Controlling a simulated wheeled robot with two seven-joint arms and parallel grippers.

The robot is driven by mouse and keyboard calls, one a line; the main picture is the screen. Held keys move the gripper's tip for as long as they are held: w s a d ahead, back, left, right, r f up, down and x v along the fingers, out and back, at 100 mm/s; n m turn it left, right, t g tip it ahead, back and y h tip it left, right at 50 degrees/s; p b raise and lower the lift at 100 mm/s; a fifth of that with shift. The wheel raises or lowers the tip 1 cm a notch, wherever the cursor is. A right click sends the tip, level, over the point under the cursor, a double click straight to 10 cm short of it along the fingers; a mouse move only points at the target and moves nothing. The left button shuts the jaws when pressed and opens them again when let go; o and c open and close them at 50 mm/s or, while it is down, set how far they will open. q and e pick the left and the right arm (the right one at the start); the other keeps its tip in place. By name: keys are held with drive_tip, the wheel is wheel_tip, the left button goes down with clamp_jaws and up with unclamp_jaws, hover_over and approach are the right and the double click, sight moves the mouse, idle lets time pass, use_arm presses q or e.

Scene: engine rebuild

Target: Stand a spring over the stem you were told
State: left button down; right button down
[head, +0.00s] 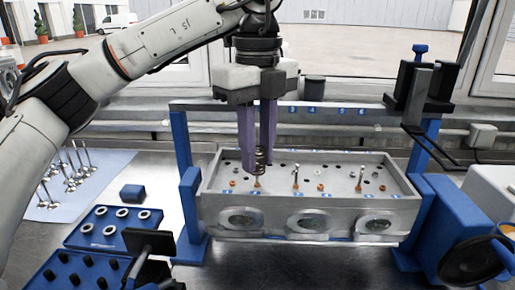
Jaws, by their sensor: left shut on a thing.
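My left gripper (257,150) points straight down over the left part of the grey cylinder head (385,212). Its purple fingers are shut on a dark coil spring (260,160), held upright. Just below the spring's lower end, a short stem (257,183) with a copper-coloured base stands in the head; from this angle I cannot tell whether the spring touches it or is exactly in line. Other stems stand further right, one near the middle (295,176) and one at the right (359,180). My right gripper does not show.
A blue frame (186,195) with a numbered crossbar (345,113) surrounds the head. At left are loose valves (66,168) on a pale blue sheet, a blue tray of rings (98,235) and a tray of black parts (60,280). A black tool (420,90) stands at the right.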

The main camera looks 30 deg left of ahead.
use_arm(q)
drive_tip(key=shift+f+b, duration=0.95)
drive_tip(key=shift+f, duration=0.4)
drive_tip(key=c, duration=1.4)
unclamp_jaws()
drive_tip(key=shift+c, duration=0.2)
drive_tip(key=shift+r, duration=0.35)
wheel_tip(320, 180, up, 8)
drive_tip(key=shift+r+p, duration=0.2)
drive_tip(key=shift+p, duration=1)
drive_tip(key=shift+r, duration=0.65)
